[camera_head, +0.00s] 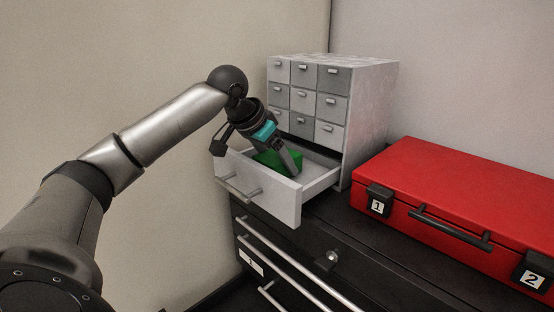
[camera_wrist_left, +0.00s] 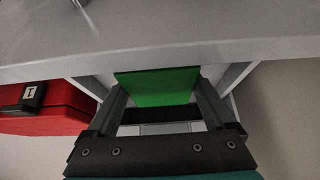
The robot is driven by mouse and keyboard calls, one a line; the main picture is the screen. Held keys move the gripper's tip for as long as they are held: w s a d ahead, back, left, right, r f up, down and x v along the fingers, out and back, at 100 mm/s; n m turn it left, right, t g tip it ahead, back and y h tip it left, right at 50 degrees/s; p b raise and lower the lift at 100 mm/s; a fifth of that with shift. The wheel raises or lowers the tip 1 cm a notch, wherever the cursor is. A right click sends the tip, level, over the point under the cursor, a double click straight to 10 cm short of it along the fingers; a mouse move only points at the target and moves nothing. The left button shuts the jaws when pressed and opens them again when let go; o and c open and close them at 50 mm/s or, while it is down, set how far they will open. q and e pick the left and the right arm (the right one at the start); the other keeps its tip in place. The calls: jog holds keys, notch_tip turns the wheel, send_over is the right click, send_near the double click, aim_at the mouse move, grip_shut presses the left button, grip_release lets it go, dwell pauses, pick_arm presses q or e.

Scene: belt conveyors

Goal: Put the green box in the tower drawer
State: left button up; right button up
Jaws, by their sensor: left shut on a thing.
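The green box (camera_head: 279,160) is inside the open bottom drawer (camera_head: 261,194) of the grey-and-white drawer tower (camera_head: 366,97). My left gripper (camera_head: 292,168) reaches down into the drawer and is shut on the box. In the left wrist view the green box (camera_wrist_left: 158,87) sits between the two fingers (camera_wrist_left: 160,100), with the drawer's white front wall (camera_wrist_left: 160,50) across the view beyond it. I cannot tell whether the box touches the drawer floor. My right gripper is not in view.
The tower stands on a black tool cabinet (camera_head: 330,260) with long metal handles. A red case (camera_head: 450,190) with black latches lies to the right of the tower; it also shows in the left wrist view (camera_wrist_left: 62,107). Walls close off the back and left.

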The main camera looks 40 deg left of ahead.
pick_arm(q)
jog(key=o, duration=1.4)
jog(key=v, duration=1.2)
jog(key=shift+r+b, duration=0.1)
jog(key=shift+b, duration=0.3)
